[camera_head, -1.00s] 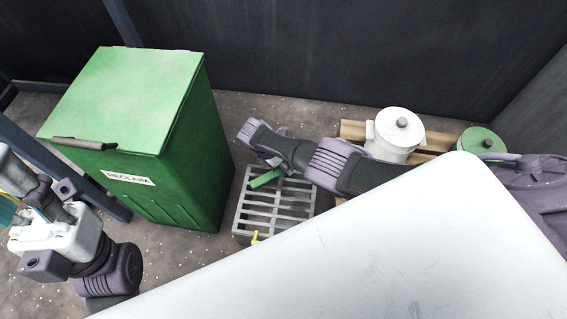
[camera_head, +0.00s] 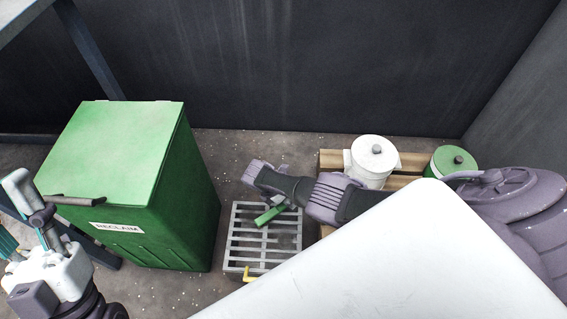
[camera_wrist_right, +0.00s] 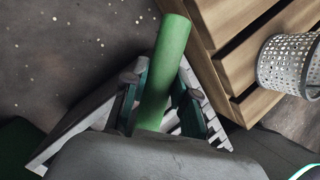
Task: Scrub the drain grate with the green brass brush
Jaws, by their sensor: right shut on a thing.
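The drain grate (camera_head: 236,254) is a grey slotted square on the floor. The green brush (camera_head: 267,216) lies over its upper part in the head view; the bristles are hidden, so contact cannot be told. My right gripper (camera_head: 285,202) is shut on the brush. In the right wrist view, the green handle (camera_wrist_right: 168,62) stands between the gripper's two dark teal fingers (camera_wrist_right: 160,100), with grate bars (camera_wrist_right: 85,122) behind. My left gripper (camera_head: 12,246) is at the left edge, away from the grate and partly cut off; its opening is unclear.
A green RECLAIM bin (camera_head: 185,205) stands left of the grate. A wooden pallet (camera_head: 412,161) at the right bears a white pot (camera_head: 372,165) and a green-lidded container (camera_head: 452,160). A yellow piece (camera_head: 248,273) sits at the grate's near edge. A white surface (camera_head: 400,260) covers the lower right.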

